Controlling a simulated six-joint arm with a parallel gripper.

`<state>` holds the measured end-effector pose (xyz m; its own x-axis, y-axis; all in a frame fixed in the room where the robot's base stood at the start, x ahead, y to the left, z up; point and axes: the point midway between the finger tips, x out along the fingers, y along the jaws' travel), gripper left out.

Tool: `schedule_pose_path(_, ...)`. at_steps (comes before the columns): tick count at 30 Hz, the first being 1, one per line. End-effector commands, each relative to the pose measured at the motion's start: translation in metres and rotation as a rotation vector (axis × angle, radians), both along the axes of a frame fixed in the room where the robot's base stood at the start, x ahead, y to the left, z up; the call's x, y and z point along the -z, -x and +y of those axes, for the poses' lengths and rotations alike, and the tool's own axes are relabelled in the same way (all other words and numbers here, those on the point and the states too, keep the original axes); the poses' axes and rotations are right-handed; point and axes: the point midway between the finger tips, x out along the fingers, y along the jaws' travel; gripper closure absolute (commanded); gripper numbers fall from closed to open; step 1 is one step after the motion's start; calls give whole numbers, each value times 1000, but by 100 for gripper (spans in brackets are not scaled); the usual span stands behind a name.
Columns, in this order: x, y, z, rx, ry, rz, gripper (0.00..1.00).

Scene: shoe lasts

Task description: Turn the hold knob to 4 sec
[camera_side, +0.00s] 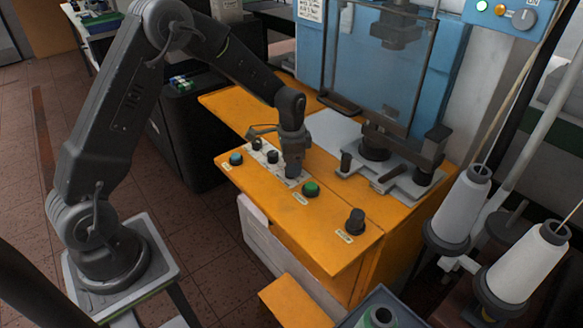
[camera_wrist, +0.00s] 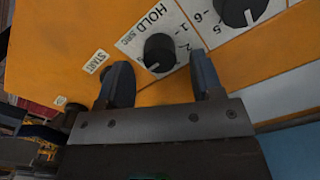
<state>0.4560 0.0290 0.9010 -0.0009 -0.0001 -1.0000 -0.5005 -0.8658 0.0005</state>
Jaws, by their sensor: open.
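The hold knob (camera_wrist: 160,50) is a round black knob with a white pointer mark on a white scale plate marked HOLD SEC. Its mark points toward the lower left of the wrist view. The numerals 1 and 2 show at its right; other numerals are hidden or too small to read. My gripper (camera_wrist: 160,60) is open, with one dark finger on each side of the knob's near side; I cannot tell whether they touch it. In the side view my gripper (camera_side: 293,172) points down over the white scale strip (camera_side: 262,150) and hides the hold knob.
A second black knob (camera_wrist: 242,9) with numerals 5 and 6 sits close by. A metal clamp fixture (camera_side: 390,170) is behind, right of my gripper.

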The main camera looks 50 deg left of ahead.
Motion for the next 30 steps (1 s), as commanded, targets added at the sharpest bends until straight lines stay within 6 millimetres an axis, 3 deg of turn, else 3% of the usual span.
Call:
schedule_pose_path(6,21,0,0,0,0,1,40)
schedule_pose_path(16,23,0,0,0,0,-1,40)
schedule_pose_path(30,23,0,0,0,0,-1,85)
